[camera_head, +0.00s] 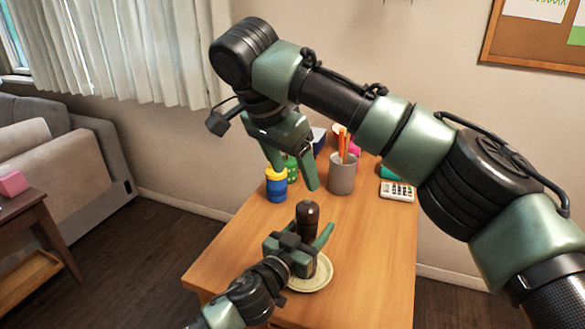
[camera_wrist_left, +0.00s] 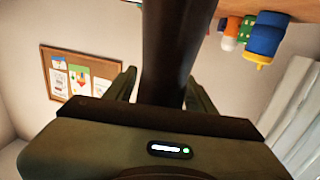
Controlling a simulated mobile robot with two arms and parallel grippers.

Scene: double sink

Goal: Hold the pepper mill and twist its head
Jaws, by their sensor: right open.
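The dark brown pepper mill (camera_head: 307,217) is upright above a pale plate (camera_head: 318,276) near the table's front. Its lower part is hidden by my left gripper (camera_head: 308,240), so I cannot tell whether it touches the plate. My left gripper is around the mill's body, which runs between the two fingers in the left wrist view (camera_wrist_left: 166,60); it appears shut on it. The mill's rounded head is above the left fingers. My right gripper (camera_head: 292,180) points down, open and empty, above and slightly behind the mill's head.
A grey cup (camera_head: 342,174) with pencils stands behind the mill. A blue-and-yellow jar (camera_head: 276,186) and a green item (camera_head: 291,168) are behind at the left. A calculator (camera_head: 397,190) lies at the back right. The table (camera_head: 375,245) is clear to the right.

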